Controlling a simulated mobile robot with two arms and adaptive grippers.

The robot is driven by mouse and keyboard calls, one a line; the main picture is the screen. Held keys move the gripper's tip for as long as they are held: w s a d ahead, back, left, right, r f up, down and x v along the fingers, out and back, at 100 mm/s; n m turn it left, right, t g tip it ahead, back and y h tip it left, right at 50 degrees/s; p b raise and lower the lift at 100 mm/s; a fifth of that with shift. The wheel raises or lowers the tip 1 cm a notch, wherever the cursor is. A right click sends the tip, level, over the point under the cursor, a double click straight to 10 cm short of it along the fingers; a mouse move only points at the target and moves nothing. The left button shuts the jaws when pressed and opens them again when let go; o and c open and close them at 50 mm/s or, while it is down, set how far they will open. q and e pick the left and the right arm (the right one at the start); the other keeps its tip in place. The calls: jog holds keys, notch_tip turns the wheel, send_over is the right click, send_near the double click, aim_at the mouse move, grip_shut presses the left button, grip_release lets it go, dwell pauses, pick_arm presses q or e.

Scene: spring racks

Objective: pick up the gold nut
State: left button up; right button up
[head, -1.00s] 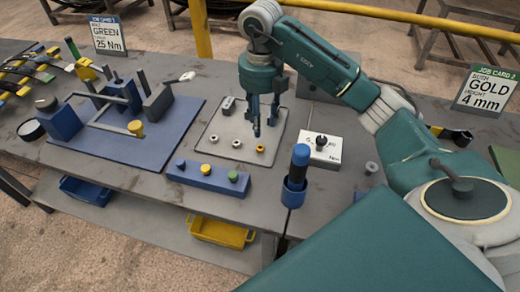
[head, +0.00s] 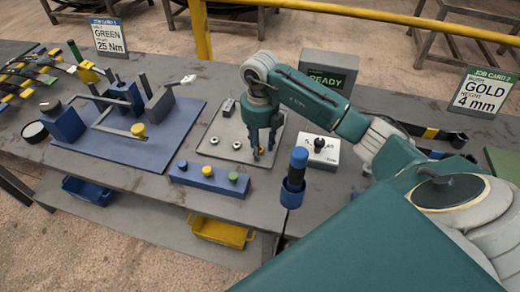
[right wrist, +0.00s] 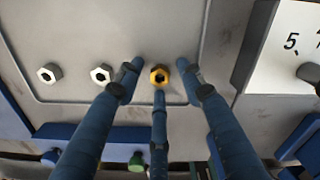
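The gold nut (right wrist: 159,75) lies on the light grey tray (right wrist: 135,35), at the right end of a row with two silver nuts. In the right wrist view the fingers of my right gripper (right wrist: 160,72) are spread around it, with a gap on each side. In the head view my right gripper (head: 263,150) points down at the tray (head: 203,146), its fingertips low around the gold nut and mostly hiding it. My left gripper is not in view.
Silver nuts (head: 214,141) (head: 237,145) lie left of the gripper. A blue block with buttons (head: 209,178) stands in front, a white dial box (head: 319,153) and a blue-holstered tool (head: 293,185) to the right. A blue fixture board (head: 130,130) lies left.

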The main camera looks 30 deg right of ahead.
grip_shut()
jog(key=shift+r, duration=0.1)
